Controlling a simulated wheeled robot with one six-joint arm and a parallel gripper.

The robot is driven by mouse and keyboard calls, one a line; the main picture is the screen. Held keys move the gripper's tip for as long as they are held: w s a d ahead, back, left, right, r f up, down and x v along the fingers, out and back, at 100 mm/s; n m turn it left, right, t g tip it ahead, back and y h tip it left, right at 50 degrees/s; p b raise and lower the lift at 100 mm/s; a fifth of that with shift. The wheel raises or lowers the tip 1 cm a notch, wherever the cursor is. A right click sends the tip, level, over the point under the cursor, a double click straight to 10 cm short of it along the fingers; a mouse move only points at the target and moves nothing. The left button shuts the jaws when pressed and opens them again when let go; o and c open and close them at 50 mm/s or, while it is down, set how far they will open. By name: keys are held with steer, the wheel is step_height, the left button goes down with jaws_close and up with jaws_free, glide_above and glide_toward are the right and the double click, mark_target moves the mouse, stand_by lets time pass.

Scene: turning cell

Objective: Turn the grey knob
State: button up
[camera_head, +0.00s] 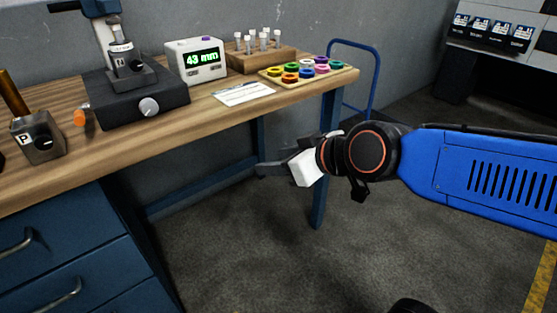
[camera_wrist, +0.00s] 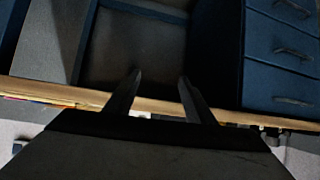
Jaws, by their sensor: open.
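The grey knob (camera_head: 148,106) is a round light-grey dial on the front face of a dark box-shaped base (camera_head: 112,104) with a blue and grey upright instrument on it. The base stands on the wooden bench at the left in the head view. My gripper (camera_head: 262,169) is in front of the bench, right of the knob and well apart from it. In the wrist view its two fingers (camera_wrist: 160,80) are spread with nothing between them. I cannot make out the knob in the wrist view.
The wooden bench (camera_head: 205,115) also holds a display reading 43 mm (camera_head: 196,61), a white card (camera_head: 243,94), a tray of coloured rings (camera_head: 341,70), a vial rack (camera_head: 262,58) and a grey block marked P (camera_head: 38,137). An orange-tipped part (camera_head: 80,117) sticks out beside the base. Blue drawers (camera_head: 65,250) are below.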

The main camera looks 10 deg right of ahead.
steer(key=t+y, duration=0.3)
steer(key=t, duration=0.3)
glide_toward(150, 109)
steer(key=x, duration=0.8)
steer(key=shift+w, duration=0.1)
stand_by(0.8)
steer(key=c, duration=1.1)
